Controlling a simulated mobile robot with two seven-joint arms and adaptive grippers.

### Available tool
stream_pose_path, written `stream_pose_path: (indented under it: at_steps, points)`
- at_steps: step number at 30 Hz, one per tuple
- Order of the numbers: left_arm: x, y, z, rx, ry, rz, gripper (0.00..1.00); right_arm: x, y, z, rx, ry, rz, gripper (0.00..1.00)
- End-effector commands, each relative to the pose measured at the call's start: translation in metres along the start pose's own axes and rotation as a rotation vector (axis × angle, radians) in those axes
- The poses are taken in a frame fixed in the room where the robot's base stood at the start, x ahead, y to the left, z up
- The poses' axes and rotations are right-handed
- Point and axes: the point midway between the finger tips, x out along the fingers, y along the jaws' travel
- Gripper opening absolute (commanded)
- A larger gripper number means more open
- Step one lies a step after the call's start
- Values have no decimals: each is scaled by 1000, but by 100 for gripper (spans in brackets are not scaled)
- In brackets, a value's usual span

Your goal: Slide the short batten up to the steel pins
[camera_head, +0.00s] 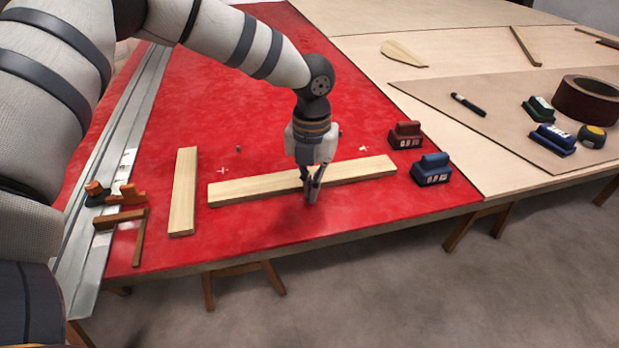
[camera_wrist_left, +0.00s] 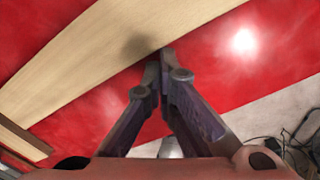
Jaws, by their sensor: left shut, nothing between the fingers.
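A pale wooden batten (camera_head: 250,188) lies crosswise on the red table in the head view. A second pale batten (camera_head: 184,192) lies lengthwise to its left and looks shorter. Two small steel pins, a left one (camera_head: 238,149) and a right one (camera_head: 338,134), stand beyond the crosswise batten, with a gap between. My left gripper (camera_head: 311,199) is shut and empty, pointing down at the near edge of the crosswise batten and hiding part of it. In the left wrist view, the fingertips (camera_wrist_left: 165,54) are close beside this batten's edge (camera_wrist_left: 85,60); I cannot tell whether they touch.
A red-brown block (camera_head: 405,135) and a blue block (camera_head: 431,169) stand right of the crosswise batten. A wooden square (camera_head: 138,235) and an orange-brown tool (camera_head: 120,195) lie at left by a metal rail (camera_head: 90,220). The red surface beyond the pins is clear.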

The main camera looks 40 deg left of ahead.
Motion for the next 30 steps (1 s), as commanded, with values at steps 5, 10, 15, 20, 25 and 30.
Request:
stream_pose_path:
  at_steps: [5, 10, 15, 20, 25, 30]
  points:
    - [1, 3, 6, -1, 0, -1, 0, 3, 0, 2, 0, -8, 0, 40]
    - [1, 6, 10, -1, 1, 0, 0, 5, 0, 3, -1, -13, 1, 40]
    - [1, 10, 16, -2, 1, -1, 0, 7, 0, 4, -1, -19, 1, 40]
    - [1, 12, 21, -1, 1, 0, 0, 10, 0, 5, -1, -26, 1, 40]
    - [1, 15, 26, -1, 1, 0, 0, 13, 0, 6, -1, -32, 2, 40]
    - [1, 18, 32, -1, 0, 0, 0, 15, 0, 8, -1, -39, 2, 40]
